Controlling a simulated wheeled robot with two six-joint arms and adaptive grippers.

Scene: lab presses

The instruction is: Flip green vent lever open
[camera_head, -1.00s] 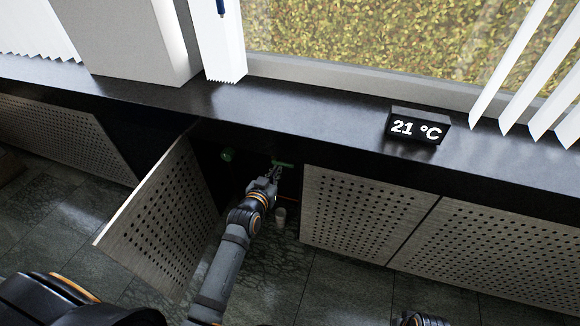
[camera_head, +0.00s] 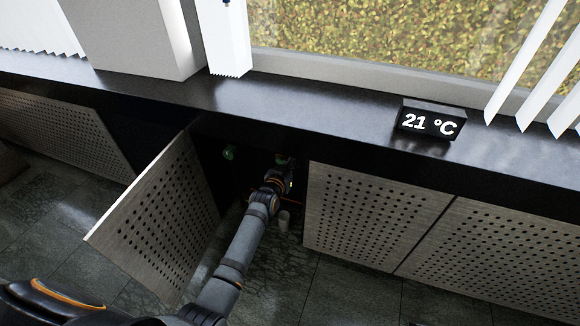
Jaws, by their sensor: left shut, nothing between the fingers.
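A small green piece (camera_head: 281,158), which looks like the vent lever, shows inside the open cabinet, mostly hidden behind my left gripper. My left gripper (camera_head: 285,164) reaches into the opening and is right at this green piece. It is shut with nothing held; I cannot tell whether it touches the lever. A round green knob (camera_head: 229,152) sits farther left in the same dark opening, apart from the gripper. My right gripper is not in view.
A perforated door (camera_head: 160,215) stands open left of my arm. A closed perforated panel (camera_head: 365,215) bounds the opening on the right. The dark sill (camera_head: 320,120) overhangs above, with a 21 °C display (camera_head: 430,120). A pale cylinder (camera_head: 284,220) is low inside.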

